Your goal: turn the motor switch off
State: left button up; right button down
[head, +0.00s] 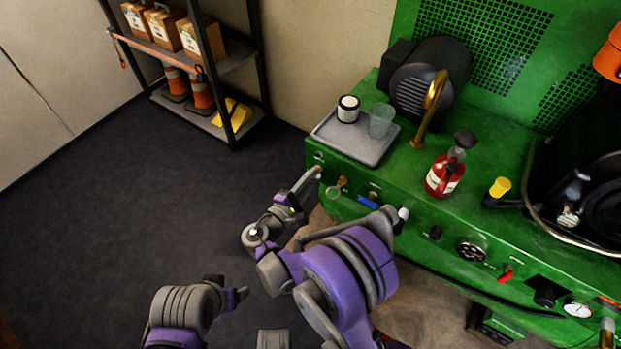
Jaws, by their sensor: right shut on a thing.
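The green machine's front panel (330,166) carries several knobs and levers. A red switch (506,273) is on its right part; I cannot tell from any label which control is the motor switch. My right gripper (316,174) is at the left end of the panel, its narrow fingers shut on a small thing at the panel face. The fingers hide most of that thing. A brass knob (341,182) and a blue lever (367,203) are just right of the fingers.
A grey tray (346,148) with a white jar (348,109) and a clear cup (381,120) stands above the gripper. The left floor is clear.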

pick_arm(q)
jog(key=shift+f, duration=0.1)
pick_arm(e)
jog(key=m, duration=0.5)
jog(key=shift+d+f+m, duration=0.1)
jog(key=shift+m, duration=0.2)
dwell(0.4)
jog(key=c, duration=0.9)
grip_release()
jog(key=shift+o, duration=0.2)
